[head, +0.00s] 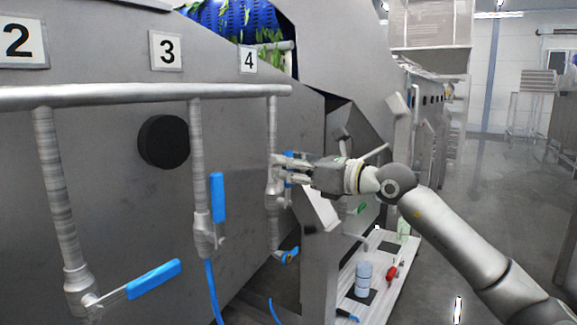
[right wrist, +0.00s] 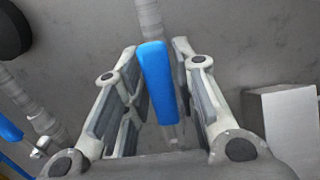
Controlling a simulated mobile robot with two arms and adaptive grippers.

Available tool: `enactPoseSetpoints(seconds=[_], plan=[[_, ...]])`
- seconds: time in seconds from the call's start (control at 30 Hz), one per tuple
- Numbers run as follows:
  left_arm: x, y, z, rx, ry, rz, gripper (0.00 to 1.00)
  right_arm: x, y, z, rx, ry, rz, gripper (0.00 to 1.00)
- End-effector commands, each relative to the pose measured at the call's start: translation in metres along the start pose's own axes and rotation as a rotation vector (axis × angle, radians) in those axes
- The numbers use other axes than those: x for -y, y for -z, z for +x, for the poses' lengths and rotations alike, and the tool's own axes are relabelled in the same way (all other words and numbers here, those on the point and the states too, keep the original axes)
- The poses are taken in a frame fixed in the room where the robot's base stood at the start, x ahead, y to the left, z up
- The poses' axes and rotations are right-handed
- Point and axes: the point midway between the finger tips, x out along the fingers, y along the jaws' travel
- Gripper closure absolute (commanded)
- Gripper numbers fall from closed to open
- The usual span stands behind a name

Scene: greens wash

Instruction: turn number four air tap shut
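The number four label (head: 249,60) is above a thin vertical pipe (head: 272,120) in the head view. That pipe's tap has a blue lever handle (right wrist: 160,85), which runs roughly along the pipe in the right wrist view. In the head view my right gripper (head: 283,169) is at this handle and hides most of it. In the right wrist view the fingers of my right gripper (right wrist: 156,52) are open on either side of the handle, with narrow gaps showing beside it. My left gripper is not in view.
Tap three's blue handle (head: 218,197) stands upright; tap two's blue handle (head: 153,279) points sideways. A horizontal pipe (head: 150,94) runs above them. A black round knob (head: 163,141) sits on the panel. A low white bench (head: 396,285) carries a bottle (head: 363,279) and a red tool (head: 392,273).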

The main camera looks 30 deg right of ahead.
Motion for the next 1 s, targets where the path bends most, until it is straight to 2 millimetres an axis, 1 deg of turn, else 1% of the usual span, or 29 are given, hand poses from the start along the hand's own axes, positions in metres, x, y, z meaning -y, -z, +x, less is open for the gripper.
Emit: enactPoseSetpoints(seconds=[0.03,0.13,0.17,0.47,0.67,0.87,1.0], plan=[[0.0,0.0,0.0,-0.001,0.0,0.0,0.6,0.0,0.0,0.0,0.0,0.0,0.0,0.85],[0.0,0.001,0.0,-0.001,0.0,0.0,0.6,0.0,0.0,0.0,0.0,0.0,0.0,0.97],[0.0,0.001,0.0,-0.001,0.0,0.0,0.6,0.0,0.0,0.0,0.0,0.0,0.0,1.0],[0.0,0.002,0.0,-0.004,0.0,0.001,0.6,0.001,0.0,0.0,0.0,0.0,0.003,1.0],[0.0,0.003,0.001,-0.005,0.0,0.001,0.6,0.005,0.0,0.0,0.0,0.001,0.048,1.0],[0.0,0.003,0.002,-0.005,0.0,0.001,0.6,0.015,0.001,0.0,0.001,0.001,0.164,1.0],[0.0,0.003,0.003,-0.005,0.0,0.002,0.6,0.025,0.004,0.0,0.0,0.001,0.283,1.0]])
